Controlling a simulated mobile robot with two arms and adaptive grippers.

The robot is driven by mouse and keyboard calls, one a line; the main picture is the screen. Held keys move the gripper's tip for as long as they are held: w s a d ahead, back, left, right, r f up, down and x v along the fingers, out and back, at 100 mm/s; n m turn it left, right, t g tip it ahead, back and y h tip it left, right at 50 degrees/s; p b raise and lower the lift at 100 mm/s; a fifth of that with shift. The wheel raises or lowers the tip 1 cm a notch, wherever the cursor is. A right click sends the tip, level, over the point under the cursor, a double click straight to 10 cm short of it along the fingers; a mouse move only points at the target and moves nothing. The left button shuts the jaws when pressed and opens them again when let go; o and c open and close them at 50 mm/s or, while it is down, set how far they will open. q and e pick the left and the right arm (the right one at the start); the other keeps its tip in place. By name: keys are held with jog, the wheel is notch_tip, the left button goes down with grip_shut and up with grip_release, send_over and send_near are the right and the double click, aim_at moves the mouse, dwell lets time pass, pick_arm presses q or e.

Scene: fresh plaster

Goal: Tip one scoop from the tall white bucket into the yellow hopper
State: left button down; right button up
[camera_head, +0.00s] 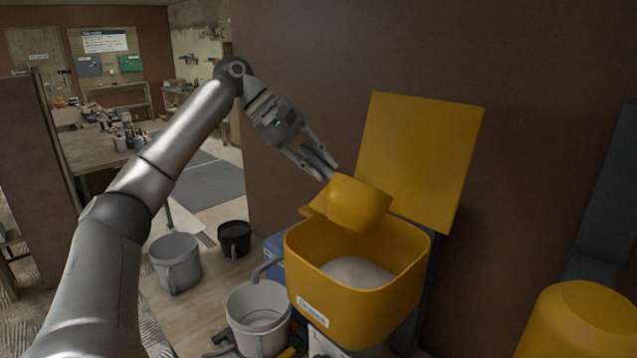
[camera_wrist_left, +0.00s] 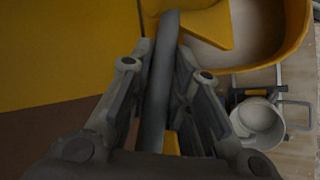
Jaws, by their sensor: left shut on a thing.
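My left gripper (camera_head: 322,167) is shut on the grey handle (camera_wrist_left: 160,80) of a yellow scoop (camera_head: 358,204). The scoop hangs tilted over the yellow hopper (camera_head: 350,312), above its rim. Its inside is hidden, so I cannot tell what it holds. The hopper is open, its lid (camera_head: 425,150) raised behind it, and pale material (camera_head: 357,273) lies inside. A white bucket (camera_head: 257,322) stands low at the hopper's left; it also shows in the left wrist view (camera_wrist_left: 258,122). A light grey bucket (camera_head: 176,264) stands farther left. I cannot tell which is the tall white one. My right gripper is not in view.
A black bucket (camera_head: 234,238) stands on the floor near the wall's edge. A yellow domed thing (camera_head: 578,322) stands at the lower right. A cluttered bench (camera_head: 98,147) is at the back left. The brown wall (camera_head: 300,60) is close behind the hopper.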

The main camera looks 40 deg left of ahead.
pick_arm(q)
jog(key=shift+r+m+t+h+b, duration=0.3)
jog(key=shift+t+b, duration=0.55)
jog(key=shift+b, duration=0.95)
jog(key=shift+r+m+t+h+b, duration=0.25)
jog(key=shift+t+b, duration=0.65)
jog(key=shift+b, duration=0.9)
jog(key=shift+r+m+t+h+b, duration=0.2)
jog(key=shift+m+t+b, duration=0.45)
jog(key=shift+b, duration=1.15)
jog(key=shift+r+t+b, duration=0.25)
jog(key=shift+t+b, duration=0.2)
jog(key=shift+t, duration=0.05)
jog(key=shift+r, duration=0.15)
